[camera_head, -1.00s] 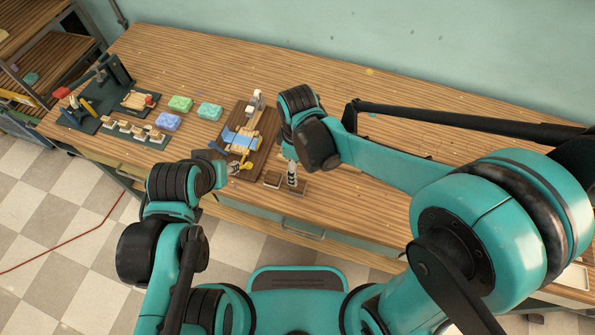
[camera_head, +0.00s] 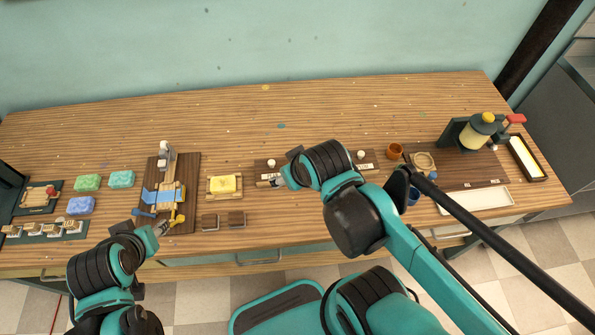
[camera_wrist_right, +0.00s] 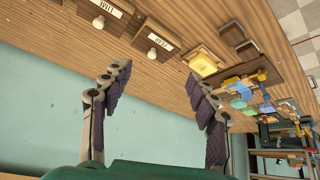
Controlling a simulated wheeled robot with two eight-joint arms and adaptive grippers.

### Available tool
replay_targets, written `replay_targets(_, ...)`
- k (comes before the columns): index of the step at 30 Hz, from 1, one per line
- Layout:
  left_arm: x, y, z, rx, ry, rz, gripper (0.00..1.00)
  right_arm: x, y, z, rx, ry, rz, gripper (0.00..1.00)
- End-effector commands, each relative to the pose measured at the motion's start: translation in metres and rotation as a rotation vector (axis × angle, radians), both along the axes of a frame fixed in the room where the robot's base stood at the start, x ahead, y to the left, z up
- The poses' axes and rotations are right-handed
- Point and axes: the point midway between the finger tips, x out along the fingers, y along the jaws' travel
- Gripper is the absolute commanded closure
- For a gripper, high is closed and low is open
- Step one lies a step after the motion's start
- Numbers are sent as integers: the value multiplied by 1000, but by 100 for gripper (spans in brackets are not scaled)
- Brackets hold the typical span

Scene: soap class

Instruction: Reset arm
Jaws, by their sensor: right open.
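My right gripper (camera_head: 272,182) is over the middle of the wooden workbench (camera_head: 330,110), beside a dark labelled board (camera_head: 330,163). In the right wrist view its two fingers (camera_wrist_right: 160,90) are spread wide with nothing between them. My left gripper (camera_head: 162,228) is at the bench's front edge, close to the wooden press with a blue part (camera_head: 165,195). Its fingers are too small and partly hidden to tell if they are open.
A yellow soap (camera_head: 224,184) sits on a wooden tray, with two small brown blocks (camera_head: 224,221) in front. Green, teal and blue soaps (camera_head: 81,205) lie at left. A dispenser (camera_head: 478,132), an orange cup (camera_head: 395,151) and a white tray (camera_head: 474,202) stand at right. The back is mostly clear.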

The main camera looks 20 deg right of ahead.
Motion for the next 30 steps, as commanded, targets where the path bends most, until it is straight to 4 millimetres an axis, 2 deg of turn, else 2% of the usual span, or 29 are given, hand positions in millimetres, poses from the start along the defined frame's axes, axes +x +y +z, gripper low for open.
replay_targets(3, 0, 0, 0, 0, 0, 0, 60, -7, -13, 1, 38, -49, -93, 41)
replay_targets(6, 0, 0, 0, 0, 0, 0, 60, -9, -16, 2, 51, -66, -123, 41)
replay_targets(14, 0, 0, 0, 0, 0, 0, 60, -9, -16, 1, 52, -67, -125, 41)
replay_targets(18, 0, 0, -14, 0, 0, 0, 60, -9, -16, -13, 52, -67, -124, 41)
replay_targets(30, 0, 0, -11, 0, 0, 0, 60, -9, -16, -9, 52, -66, -122, 41)
